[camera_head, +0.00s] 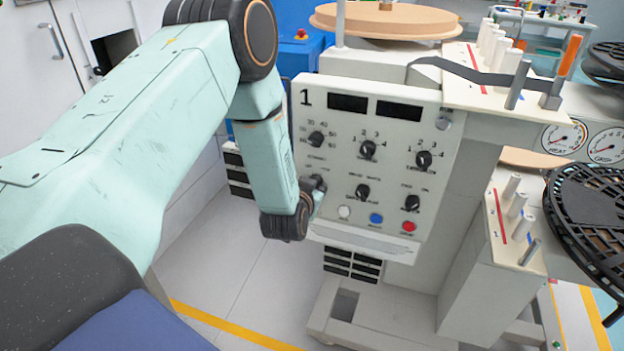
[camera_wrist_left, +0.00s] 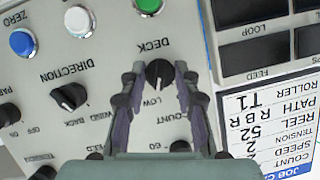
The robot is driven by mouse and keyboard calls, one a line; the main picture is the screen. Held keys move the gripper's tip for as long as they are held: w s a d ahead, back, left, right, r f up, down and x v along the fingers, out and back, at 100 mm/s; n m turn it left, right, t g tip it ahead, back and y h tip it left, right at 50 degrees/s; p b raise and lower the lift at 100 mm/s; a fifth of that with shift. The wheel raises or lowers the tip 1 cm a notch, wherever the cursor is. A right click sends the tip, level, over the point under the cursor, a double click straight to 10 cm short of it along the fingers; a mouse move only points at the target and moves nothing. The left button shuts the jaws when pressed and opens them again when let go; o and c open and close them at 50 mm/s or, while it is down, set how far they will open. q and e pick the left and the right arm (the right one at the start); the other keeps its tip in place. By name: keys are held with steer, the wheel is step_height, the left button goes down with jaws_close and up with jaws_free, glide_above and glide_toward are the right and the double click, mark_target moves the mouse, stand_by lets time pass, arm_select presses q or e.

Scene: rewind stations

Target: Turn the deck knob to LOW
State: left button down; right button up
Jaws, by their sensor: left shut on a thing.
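The deck knob (camera_wrist_left: 159,73) is a small black knob under the word DECK on the machine's panel (camera_head: 380,100), which appears upside down in the left wrist view. My left gripper (camera_wrist_left: 159,77) has a finger on each side of it and is shut on it. The knob's narrow end seems to point down in that picture, towards the word LOW. Any other position label is hidden by the fingers. In the head view my left gripper (camera_head: 314,186) is at the panel's lower left and hides the knob. My right gripper is not in view.
The direction knob (camera_wrist_left: 70,97) is beside the gripper. A white button (camera_head: 345,212), blue button (camera_head: 376,218) and red button (camera_head: 409,227) line the panel's lower edge. Several other knobs sit above. A job card (camera_wrist_left: 270,120) is close beside the panel. Reels stand at the right.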

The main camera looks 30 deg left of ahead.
arm_select(q)
steer(key=shift+w+r+m+y, duration=0.1)
steer(key=shift+r+m+y, duration=0.05)
steer(key=shift+m+y, duration=0.2)
steer(key=shift+m+p, duration=0.25)
steer(key=shift+p, duration=0.1)
steer(key=c, duration=1)
jaws_free()
steer(key=shift+d, duration=0.1)
steer(key=v, duration=1.2)
